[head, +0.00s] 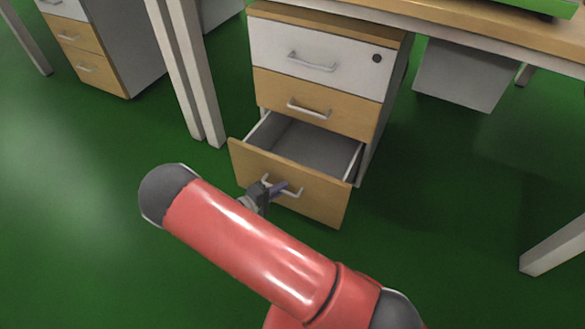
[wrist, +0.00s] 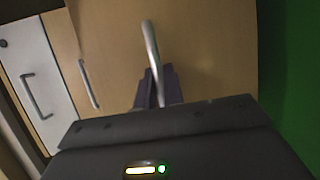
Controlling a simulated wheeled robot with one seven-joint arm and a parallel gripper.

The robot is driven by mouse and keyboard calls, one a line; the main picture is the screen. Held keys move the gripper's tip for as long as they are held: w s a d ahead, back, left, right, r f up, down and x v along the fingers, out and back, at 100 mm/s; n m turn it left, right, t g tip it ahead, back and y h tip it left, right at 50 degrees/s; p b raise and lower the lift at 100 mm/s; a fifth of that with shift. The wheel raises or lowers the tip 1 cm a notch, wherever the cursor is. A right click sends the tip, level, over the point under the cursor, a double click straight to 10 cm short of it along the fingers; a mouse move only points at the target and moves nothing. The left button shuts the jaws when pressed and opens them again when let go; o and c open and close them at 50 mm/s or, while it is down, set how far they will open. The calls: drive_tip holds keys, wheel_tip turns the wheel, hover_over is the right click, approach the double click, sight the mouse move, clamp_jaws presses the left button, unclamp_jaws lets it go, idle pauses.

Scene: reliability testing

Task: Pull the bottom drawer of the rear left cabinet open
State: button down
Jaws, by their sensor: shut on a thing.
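The cabinet (head: 320,55) has a white top drawer with a round lock and two wood-coloured drawers below. Its bottom drawer (head: 312,204) stands pulled out, and its grey inside looks empty. My gripper (head: 278,189) is at the bottom drawer's handle (head: 296,191), shut on it. In the wrist view, the fingers of my gripper (wrist: 156,88) close around the pale bar of the handle (wrist: 152,48), in front of the wooden drawer front (wrist: 210,45). My red arm hides part of the floor in front of the drawer.
The middle drawer (head: 345,104) and top drawer (head: 345,62) are closed. White table legs (head: 190,80) stand just left of the cabinet. Another cabinet (head: 85,45) is at the far left. A desk top (head: 490,28) runs above.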

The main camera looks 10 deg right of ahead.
drive_tip(key=s+a, duration=0.7)
drive_tip(key=s, duration=0.3)
drive_tip(key=shift+b, duration=0.3)
drive_tip(key=shift+a, duration=0.1)
drive_tip(key=c, duration=1.8)
unclamp_jaws()
drive_tip(key=shift+a, duration=0.1)
drive_tip(key=v, duration=0.7)
drive_tip(key=shift+s+a, duration=0.25)
drive_tip(key=shift+r, duration=0.1)
